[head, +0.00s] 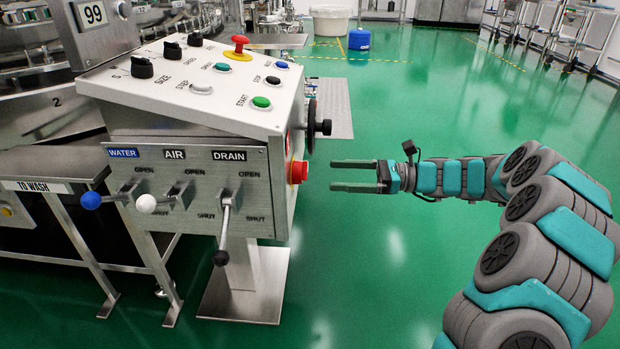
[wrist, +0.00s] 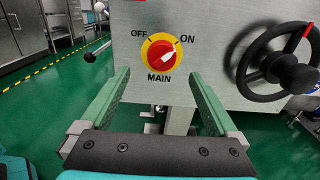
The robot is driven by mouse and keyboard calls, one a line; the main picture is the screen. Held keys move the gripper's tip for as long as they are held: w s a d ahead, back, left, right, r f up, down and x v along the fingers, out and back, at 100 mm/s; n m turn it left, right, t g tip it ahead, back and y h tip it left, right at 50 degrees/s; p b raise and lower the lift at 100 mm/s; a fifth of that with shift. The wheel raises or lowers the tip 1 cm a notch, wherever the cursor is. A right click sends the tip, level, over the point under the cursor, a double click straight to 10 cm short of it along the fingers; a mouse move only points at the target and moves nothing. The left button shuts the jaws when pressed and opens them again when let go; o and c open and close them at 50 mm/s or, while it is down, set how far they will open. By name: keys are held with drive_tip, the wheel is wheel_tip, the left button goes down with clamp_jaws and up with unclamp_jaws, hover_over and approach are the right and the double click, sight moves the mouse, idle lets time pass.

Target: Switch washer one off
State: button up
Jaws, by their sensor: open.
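The grey control console (head: 190,110) stands at the left in the head view. Its right side carries the red main switch (head: 298,172). In the wrist view the main switch (wrist: 160,54) is a red knob on a yellow disc, labelled MAIN, OFF at upper left and ON at upper right. Its white pointer is turned towards ON. My gripper (head: 333,175) is open and empty, to the right of the switch and apart from it, at about its height. In the wrist view my gripper's two green fingers (wrist: 160,75) are spread below and either side of the switch.
A black handwheel (wrist: 280,65) sits right of the switch; it also shows in the head view (head: 318,127). The console front has valve levers marked WATER, AIR and DRAIN (head: 227,210). A red emergency button (head: 238,44) is on top.

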sight(300, 173)
drive_tip(key=a, duration=0.7)
drive_tip(key=shift+w+a+b, duration=0.25)
drive_tip(key=shift+a+b, duration=0.05)
drive_tip(key=shift+b, duration=0.15)
drive_tip(key=shift+c, duration=0.2)
drive_tip(key=c, duration=1.3)
